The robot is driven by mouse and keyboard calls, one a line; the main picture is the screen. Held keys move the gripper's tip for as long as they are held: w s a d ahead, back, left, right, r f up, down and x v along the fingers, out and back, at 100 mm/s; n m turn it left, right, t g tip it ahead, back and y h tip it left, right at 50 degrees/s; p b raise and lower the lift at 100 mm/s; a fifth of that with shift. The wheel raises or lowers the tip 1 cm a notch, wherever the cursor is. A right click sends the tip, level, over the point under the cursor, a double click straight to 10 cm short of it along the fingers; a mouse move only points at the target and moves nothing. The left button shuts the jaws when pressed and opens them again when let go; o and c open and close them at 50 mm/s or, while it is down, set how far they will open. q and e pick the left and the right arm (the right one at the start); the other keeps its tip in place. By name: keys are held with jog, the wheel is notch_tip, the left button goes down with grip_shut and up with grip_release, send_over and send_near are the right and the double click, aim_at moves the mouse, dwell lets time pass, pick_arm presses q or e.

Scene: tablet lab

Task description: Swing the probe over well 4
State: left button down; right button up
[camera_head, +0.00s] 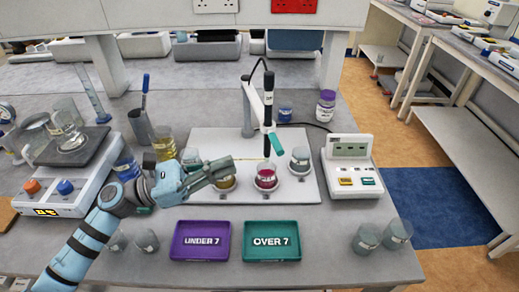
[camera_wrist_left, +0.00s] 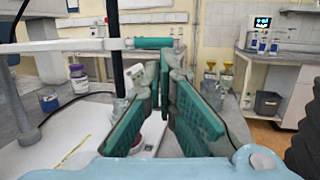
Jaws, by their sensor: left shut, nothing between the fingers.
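The probe (camera_head: 267,128) is a dark rod hanging from a white swing arm (camera_head: 256,97) on a post at the back of a white board (camera_head: 215,140). Its tip is at the beaker of dark red liquid (camera_head: 266,178), the third from the left. The rightmost beaker (camera_head: 299,161) holds pale contents; the well numbers are too small to read. A teal handle (camera_head: 273,144) sits on the arm's end; it also shows in the left wrist view (camera_wrist_left: 153,43). My left gripper (camera_head: 230,164) is shut and empty, left of the probe, above the amber beaker, apart from the handle.
A meter box (camera_head: 350,165) stands right of the board. Purple (camera_head: 200,241) and teal (camera_head: 271,241) trays lie in front. Loose beakers (camera_head: 367,238) stand at the front right. A purple-lidded jar (camera_head: 326,106) stands behind. A scale (camera_head: 65,185) and glassware fill the left.

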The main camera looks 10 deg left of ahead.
aim_at(274, 146)
pick_arm(q)
jog(key=x, duration=0.2)
jog(key=p+x, duration=0.1)
jog(key=x, duration=0.1)
jog(key=p+x, duration=0.1)
jog(key=x, duration=0.2)
jog(key=shift+a+r, duration=0.1)
jog(key=shift+r, duration=0.2)
jog(key=shift+w+d+f+p, duration=0.1)
jog(key=shift+w+d+p, duration=0.2)
jog(key=shift+d, duration=0.25)
pick_arm(e)
jog(key=r, duration=0.3)
jog(key=shift+w+r, duration=0.1)
jog(key=shift+w, duration=0.1)
jog(key=shift+r, duration=0.1)
